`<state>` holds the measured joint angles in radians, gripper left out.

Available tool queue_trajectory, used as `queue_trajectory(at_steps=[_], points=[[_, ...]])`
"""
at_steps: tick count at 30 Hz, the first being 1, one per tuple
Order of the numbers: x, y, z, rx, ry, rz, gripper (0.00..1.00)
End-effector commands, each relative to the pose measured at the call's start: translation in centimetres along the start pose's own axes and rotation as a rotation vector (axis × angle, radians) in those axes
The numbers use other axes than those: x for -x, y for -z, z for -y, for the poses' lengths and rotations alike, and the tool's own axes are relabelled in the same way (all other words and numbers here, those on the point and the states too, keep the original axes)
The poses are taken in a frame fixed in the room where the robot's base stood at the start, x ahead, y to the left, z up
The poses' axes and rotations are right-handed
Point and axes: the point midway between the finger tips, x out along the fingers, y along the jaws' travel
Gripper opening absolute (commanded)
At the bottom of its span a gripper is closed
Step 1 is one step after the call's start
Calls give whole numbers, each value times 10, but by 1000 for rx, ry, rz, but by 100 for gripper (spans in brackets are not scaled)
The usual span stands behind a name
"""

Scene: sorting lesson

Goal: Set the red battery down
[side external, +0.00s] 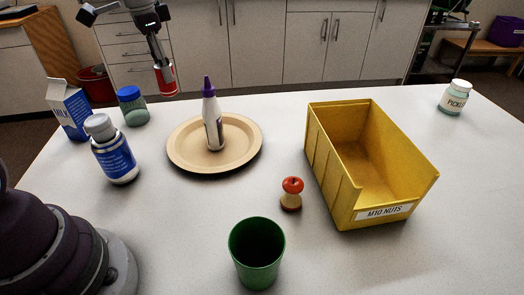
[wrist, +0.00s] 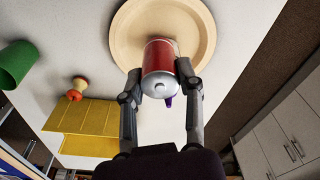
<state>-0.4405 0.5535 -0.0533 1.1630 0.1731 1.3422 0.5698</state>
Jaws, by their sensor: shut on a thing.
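The red battery (side external: 165,79) hangs upright in the air in my gripper (side external: 161,62), near the far edge of the table in the side external view. In the wrist view the red battery (wrist: 159,62) sits between the two fingers of my gripper (wrist: 160,88), which are shut on its sides. Its silver end faces the wrist camera. Beyond it in the wrist view is the tan plate (wrist: 199,22). The plate (side external: 186,160) holds an upright white bottle with a purple tip (side external: 212,120). The bottle is mostly hidden behind the battery in the wrist view.
A yellow bin (side external: 345,190) stands right of an apple core (side external: 291,194). A green cup (side external: 257,250) is at the front. A milk carton (side external: 68,108), blue-lidded jar (side external: 132,106) and blue-white bottle (side external: 113,150) stand left. A pickle jar (side external: 455,98) is far right. The table between plate and bin is clear.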

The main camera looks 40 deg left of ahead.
Motion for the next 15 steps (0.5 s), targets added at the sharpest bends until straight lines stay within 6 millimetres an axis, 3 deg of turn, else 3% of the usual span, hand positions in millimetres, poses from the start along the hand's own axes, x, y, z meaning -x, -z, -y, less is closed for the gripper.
queue_trajectory(at_steps=[3,7,11,15], points=[[1,23,-64,-322,-33,1,0],[1,30,-137,-693,-73,1,0],[1,17,-206,-1059,-114,0,0],[2,-12,-265,-1421,-155,-3,0]])
